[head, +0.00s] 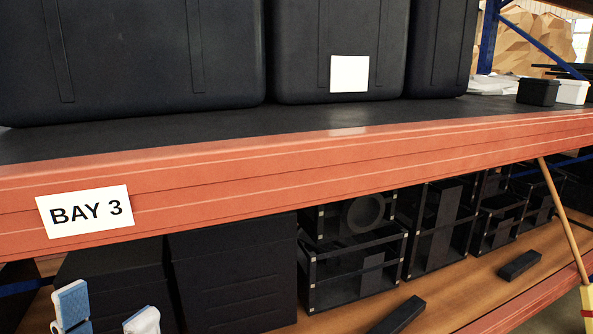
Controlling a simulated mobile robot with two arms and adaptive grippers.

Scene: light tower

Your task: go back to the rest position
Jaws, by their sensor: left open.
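My left gripper (108,314) shows at the bottom left edge of the head view. Only its two pale fingertips with blue pads are in view. They stand apart with nothing between them, so it is open and empty. They appear below the orange shelf beam (300,165), in front of the dark boxes on the lower shelf. The rest of the left arm is out of the picture. My right gripper is not in view.
Large black cases (130,50) stand on the upper shelf. The beam bears a white "BAY 3" sign (86,211). Black crates (352,270) and loose dark bars (398,315) are on the wooden lower shelf (455,295). A wooden pole (563,215) leans at the right.

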